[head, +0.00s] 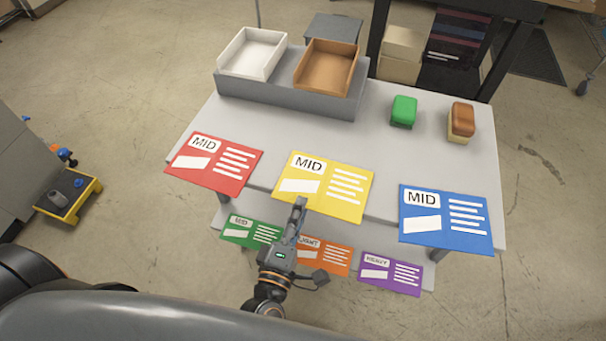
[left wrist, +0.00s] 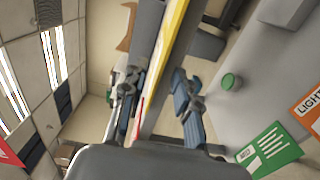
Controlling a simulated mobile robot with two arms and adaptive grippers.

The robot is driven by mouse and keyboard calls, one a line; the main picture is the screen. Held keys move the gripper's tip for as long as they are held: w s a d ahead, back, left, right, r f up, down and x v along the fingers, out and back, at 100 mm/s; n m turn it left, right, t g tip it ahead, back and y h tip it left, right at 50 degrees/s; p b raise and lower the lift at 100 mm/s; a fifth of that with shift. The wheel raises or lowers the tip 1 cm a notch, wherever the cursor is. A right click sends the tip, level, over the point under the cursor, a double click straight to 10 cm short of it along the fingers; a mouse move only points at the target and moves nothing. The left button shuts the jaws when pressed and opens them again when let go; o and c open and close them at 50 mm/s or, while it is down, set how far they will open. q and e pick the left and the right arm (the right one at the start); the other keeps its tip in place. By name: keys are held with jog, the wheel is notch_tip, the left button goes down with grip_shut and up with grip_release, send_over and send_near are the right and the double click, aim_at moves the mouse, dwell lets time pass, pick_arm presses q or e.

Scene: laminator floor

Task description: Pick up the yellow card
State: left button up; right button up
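The yellow card (head: 325,197), marked MID, lies flat at the front edge of the grey table, between the red and blue cards. My left gripper (head: 299,205) is at the card's front edge, left of its middle. In the left wrist view the card (left wrist: 172,35) shows nearly edge-on as a thin yellow strip. The fingers of the left gripper (left wrist: 158,95) stand apart, one on each side of the strip of card and table edge. I see no finger clearly closed on the card. My right gripper is in neither view.
A red card (head: 225,178) and a blue card (head: 423,225) lie either side. Green (head: 238,237), orange (head: 338,268) and purple (head: 408,285) cards are on a lower shelf. White (head: 272,50) and brown (head: 326,65) trays stand behind. The table's middle is clear.

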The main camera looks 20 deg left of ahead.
pick_arm(q)
jog(key=shift+w, duration=0.3)
grip_shut()
jog(key=shift+r, duration=0.1)
